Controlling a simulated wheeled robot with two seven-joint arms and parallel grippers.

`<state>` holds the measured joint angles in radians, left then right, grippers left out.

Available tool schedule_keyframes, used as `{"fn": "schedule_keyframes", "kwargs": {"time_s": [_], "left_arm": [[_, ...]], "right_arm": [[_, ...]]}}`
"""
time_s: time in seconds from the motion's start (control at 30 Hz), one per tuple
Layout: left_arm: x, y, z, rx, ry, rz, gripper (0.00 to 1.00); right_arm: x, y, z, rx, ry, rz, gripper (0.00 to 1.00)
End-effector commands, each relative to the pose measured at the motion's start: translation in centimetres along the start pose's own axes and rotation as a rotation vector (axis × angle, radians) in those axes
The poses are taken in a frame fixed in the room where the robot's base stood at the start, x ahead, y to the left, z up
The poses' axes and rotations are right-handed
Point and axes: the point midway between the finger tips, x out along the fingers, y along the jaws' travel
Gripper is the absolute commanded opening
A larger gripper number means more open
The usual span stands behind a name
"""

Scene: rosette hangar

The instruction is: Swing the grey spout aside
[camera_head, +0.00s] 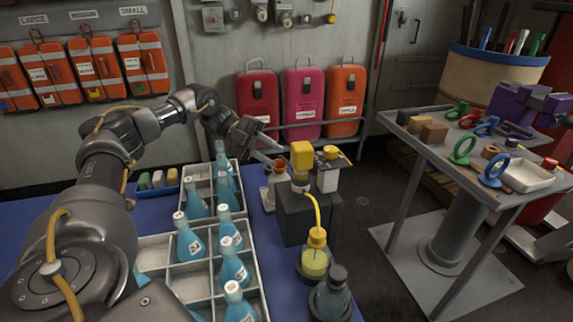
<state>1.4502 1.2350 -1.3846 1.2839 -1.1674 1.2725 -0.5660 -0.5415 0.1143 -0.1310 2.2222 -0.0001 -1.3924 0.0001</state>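My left gripper (279,156) reaches in from the left over the bench, with its fingers apart, just left of the dispenser. The dispenser is a dark grey block (303,220) with a yellow head (302,155) and a second, smaller yellow-topped pale post (328,178) beside it. A thin dark grey bar (343,159) sticks out to the right by the post's top; I cannot tell whether it is the grey spout. I see no contact between my fingers and the dispenser. My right gripper is out of view.
A divided pale tray (186,280) with several blue bottles lies below my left arm. A small red-capped bottle (276,173) stands near the gripper. A dark-capped bottle (332,295) is at the front. A grey side table (455,190) with tools stands right, across open floor.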

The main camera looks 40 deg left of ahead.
Motion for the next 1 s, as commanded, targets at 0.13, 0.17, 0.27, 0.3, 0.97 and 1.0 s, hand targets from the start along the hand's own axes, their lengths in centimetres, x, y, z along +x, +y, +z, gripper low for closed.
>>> {"fn": "schedule_keyframes", "kwargs": {"time_s": [0.13,0.17,0.27,0.3,0.97,1.0], "left_arm": [[1.9,0.3,0.1,-0.003,0.006,0.005,0.29],[2.2,0.3,0.0,-0.002,0.006,0.003,0.29],[3.1,0.2,0.0,-0.003,0.004,0.002,0.29],[3.7,0.2,0.0,-0.002,0.003,0.003,0.29],[5.5,0.0,0.0,-0.001,0.001,0.000,0.16],[5.4,0.0,0.0,-0.001,0.001,0.000,0.11]], "right_arm": [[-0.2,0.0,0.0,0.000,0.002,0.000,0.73],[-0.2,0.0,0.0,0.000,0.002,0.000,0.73],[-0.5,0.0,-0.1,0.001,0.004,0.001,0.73],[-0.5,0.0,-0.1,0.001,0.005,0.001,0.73],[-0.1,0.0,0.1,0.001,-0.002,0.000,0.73],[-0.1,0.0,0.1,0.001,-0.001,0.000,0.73]]}}
